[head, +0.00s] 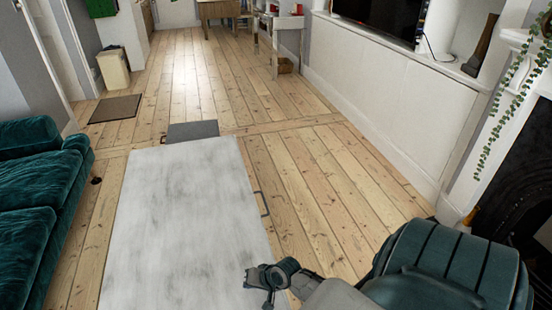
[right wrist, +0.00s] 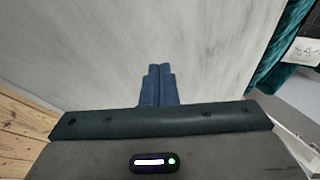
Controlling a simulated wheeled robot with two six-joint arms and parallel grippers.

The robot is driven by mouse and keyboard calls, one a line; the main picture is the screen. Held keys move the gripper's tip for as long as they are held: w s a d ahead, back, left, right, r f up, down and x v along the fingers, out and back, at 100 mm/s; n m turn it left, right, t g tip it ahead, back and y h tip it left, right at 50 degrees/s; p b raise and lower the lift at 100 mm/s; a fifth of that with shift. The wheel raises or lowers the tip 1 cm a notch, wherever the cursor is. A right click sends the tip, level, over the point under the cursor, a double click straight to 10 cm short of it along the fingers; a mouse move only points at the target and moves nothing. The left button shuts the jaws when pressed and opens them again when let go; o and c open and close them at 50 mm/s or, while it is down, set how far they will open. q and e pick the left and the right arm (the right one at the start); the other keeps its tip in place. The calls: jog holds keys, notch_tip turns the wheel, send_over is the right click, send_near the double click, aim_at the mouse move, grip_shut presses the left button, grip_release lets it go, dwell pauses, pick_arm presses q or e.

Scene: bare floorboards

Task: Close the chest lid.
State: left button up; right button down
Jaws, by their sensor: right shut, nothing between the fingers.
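The chest's broad, pale grey-white lid (head: 175,215) fills the lower middle of the head view. Its surface looks flat, and whether a gap remains beneath it cannot be seen. A thin dark handle (head: 262,204) sticks out at its right side. My right gripper (head: 266,284) is at the lid's near right edge, shut and empty. In the right wrist view its blue fingers (right wrist: 157,84) are together in front of the pale lid surface (right wrist: 120,40); I cannot tell whether they touch it. My left gripper is not in view.
A dark green sofa (head: 35,225) stands close on the left. A small grey panel (head: 192,131) lies beyond the lid's far edge. Bare floorboards (head: 320,180) are clear on the right, up to a white wall unit (head: 385,105). A bin (head: 113,70) stands far left.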

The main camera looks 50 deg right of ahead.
jog(key=shift+v, duration=1)
pick_arm(q)
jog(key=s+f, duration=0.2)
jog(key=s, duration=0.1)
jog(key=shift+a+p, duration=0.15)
jog(key=shift+p, duration=0.2)
pick_arm(e)
jog(key=s+d+r, duration=0.4)
jog(key=s+r, duration=0.1)
jog(key=shift+s, duration=0.3)
jog(key=shift+s+d, duration=0.1)
